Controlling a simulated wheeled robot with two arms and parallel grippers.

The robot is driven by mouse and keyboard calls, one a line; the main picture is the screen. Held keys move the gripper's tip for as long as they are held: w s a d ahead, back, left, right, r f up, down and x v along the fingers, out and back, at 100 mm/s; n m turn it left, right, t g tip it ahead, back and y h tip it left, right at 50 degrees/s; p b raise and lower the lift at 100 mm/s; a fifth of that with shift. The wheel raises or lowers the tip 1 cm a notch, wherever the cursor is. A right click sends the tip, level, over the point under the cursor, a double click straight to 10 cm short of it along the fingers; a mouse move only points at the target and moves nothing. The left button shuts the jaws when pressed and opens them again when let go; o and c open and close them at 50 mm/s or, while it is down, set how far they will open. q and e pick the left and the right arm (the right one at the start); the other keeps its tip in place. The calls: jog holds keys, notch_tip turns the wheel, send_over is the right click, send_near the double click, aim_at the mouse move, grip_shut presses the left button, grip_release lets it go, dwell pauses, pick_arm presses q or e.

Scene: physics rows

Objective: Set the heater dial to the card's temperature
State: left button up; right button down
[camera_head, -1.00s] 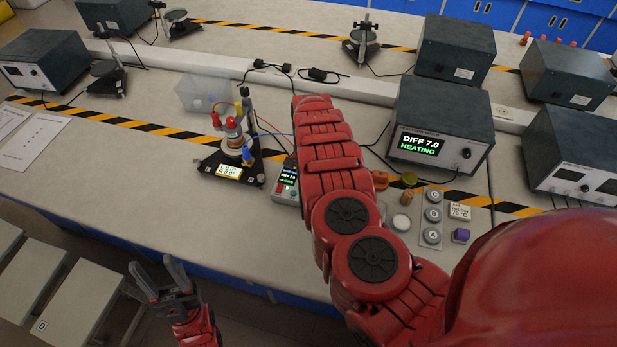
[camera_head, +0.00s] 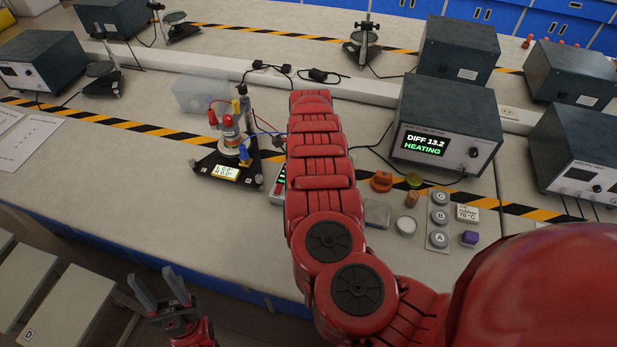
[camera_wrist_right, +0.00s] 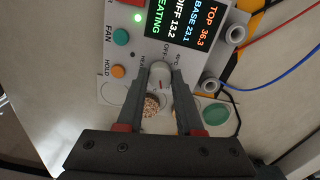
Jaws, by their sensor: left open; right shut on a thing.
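The heater's control box (camera_head: 277,188) sits on the bench, mostly hidden behind my right arm in the head view. The right wrist view shows its panel (camera_wrist_right: 140,52) and the pale dial (camera_wrist_right: 161,74) with a red mark, beside OFF lettering. My right gripper (camera_wrist_right: 160,82) is shut on the dial. The box's display (camera_wrist_right: 187,35) reads TOP 36.3, BASE 23.1, DIFF 13.2, HEATING. The card (camera_head: 467,213) at the right of the bench reads rubber and seemingly 70 °C. My left gripper (camera_head: 162,292) is open and empty, in front of the bench edge.
A tripod apparatus (camera_head: 229,150) with wires stands left of my right arm. A meter (camera_head: 446,125) reads DIFF 13.2, HEATING. Sample discs, grey lettered weights (camera_head: 439,217) and a purple block (camera_head: 469,238) lie to the right.

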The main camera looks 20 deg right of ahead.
jog(key=shift+m+b, duration=0.95)
jog(key=shift+m, duration=0.95)
jog(key=c, duration=0.5)
grip_release()
jog(key=shift+c, duration=0.2)
jog(key=shift+r, duration=0.1)
notch_tip(320, 180, up, 17)
jog(key=b, duration=0.4)
jog(key=shift+r, duration=0.1)
